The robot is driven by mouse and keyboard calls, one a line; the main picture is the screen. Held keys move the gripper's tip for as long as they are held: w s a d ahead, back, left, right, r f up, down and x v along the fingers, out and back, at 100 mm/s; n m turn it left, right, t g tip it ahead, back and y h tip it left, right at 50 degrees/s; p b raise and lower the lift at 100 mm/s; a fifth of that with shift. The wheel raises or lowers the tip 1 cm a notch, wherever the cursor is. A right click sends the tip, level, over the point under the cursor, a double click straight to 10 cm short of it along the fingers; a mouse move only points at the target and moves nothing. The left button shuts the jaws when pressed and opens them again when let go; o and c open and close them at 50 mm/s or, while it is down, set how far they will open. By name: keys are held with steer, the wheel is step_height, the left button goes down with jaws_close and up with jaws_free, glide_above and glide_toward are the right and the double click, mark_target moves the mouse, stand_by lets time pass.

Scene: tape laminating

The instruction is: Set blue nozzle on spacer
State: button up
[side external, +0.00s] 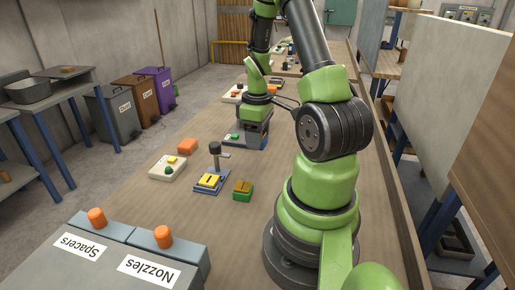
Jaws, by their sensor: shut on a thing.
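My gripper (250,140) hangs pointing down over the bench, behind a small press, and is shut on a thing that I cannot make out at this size. A patch of blue (264,143) shows right beside the fingers; I cannot tell whether it is the blue nozzle or the base of a fixture. No spacer can be told for certain. A yellow piece (209,180) lies on the blue base (201,190) of the press, which has an upright post with a dark knob (214,148). My gripper is apart from this press.
A green block with a brown top (243,187) stands right of the press. Bins labelled Spacers (81,247) and Nozzles (148,271) are in front. The bench (135,205) between is clear.

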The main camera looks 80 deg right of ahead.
step_height(320, 180, up, 6)
steer(key=shift+w+f, duration=0.1)
steer(key=shift+f, duration=0.1)
steer(key=w+a, duration=0.7)
steer(key=w, duration=0.4)
glide_toward(209, 179)
steer(key=shift+n, duration=0.4)
steer(key=shift+f, duration=2.75)
steer(key=shift+f, duration=0.5)
steer(key=o, duration=1.1)
steer(key=shift+c, duration=0.2)
step_height(209, 179, up, 10)
